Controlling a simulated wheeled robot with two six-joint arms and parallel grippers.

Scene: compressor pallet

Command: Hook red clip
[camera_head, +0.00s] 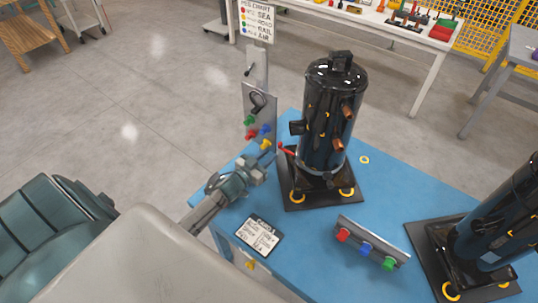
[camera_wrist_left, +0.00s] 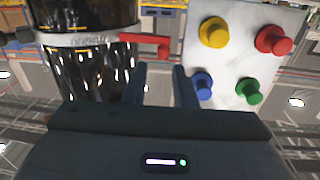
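A red clip (camera_head: 286,149) sticks out from the lower side of the black compressor (camera_head: 325,115) on the blue pallet table. In the left wrist view the red clip (camera_wrist_left: 145,40) extends from the light band around the compressor (camera_wrist_left: 90,65), and its bent end lies just beyond my fingertips. My left gripper (camera_head: 268,158) is beside the compressor, between it and the post with coloured knobs. Its two fingers (camera_wrist_left: 161,72) are apart with a clear gap, and nothing shows held between them. My right gripper is not in view.
A panel with yellow, red, blue and green knobs (camera_wrist_left: 245,55) stands close right of the fingers in the wrist view. The blue table (camera_head: 390,190) carries a knob bracket (camera_head: 370,248), a label card (camera_head: 259,236) and a second compressor (camera_head: 500,230).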

